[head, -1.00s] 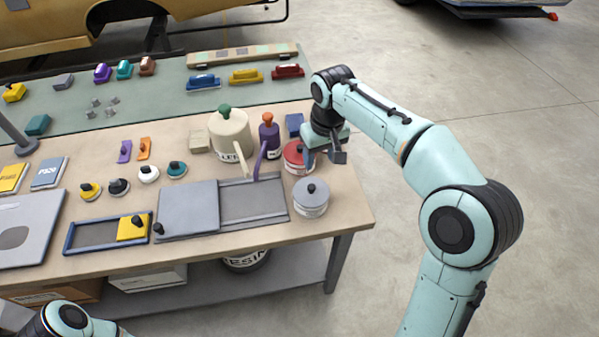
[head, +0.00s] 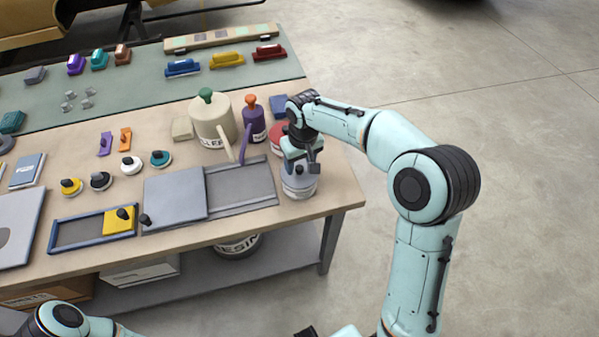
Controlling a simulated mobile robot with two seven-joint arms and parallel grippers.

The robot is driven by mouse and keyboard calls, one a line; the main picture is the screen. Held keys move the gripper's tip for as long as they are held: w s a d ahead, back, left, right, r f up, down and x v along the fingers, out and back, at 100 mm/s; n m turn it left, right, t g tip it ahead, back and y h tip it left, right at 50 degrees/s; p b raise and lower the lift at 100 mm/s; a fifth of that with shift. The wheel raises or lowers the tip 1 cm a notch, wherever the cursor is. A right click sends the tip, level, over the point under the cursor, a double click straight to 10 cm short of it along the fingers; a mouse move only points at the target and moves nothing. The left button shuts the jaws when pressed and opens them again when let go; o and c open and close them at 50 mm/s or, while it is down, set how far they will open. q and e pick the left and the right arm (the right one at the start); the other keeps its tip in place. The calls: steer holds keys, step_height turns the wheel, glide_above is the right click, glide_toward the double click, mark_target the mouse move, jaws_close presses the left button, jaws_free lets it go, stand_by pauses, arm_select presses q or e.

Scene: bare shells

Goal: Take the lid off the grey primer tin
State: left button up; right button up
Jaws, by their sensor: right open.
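The grey primer tin (head: 299,191), with a pale labelled side and a grey lid, stands near the right end of the bench. My right gripper (head: 301,168) is open, pointing down right over this tin. Its fingers are at about lid height and hide the lid's knob and much of its top. I cannot tell whether they touch the lid. My left arm shows at the lower left, but its gripper is out of the frame.
A red-lidded tin (head: 277,139) stands just behind, partly hidden by my right arm. A purple bottle (head: 253,126) and a cream watering-can-like vessel (head: 212,124) are at its left. A grey sliding-cover tray (head: 240,184) lies left of the primer tin. The bench edge is close on the right.

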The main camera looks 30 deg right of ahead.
steer(key=shift+w+f, duration=0.15)
steer(key=shift+f, duration=0.6)
jaws_close()
steer(key=shift+r, duration=0.2)
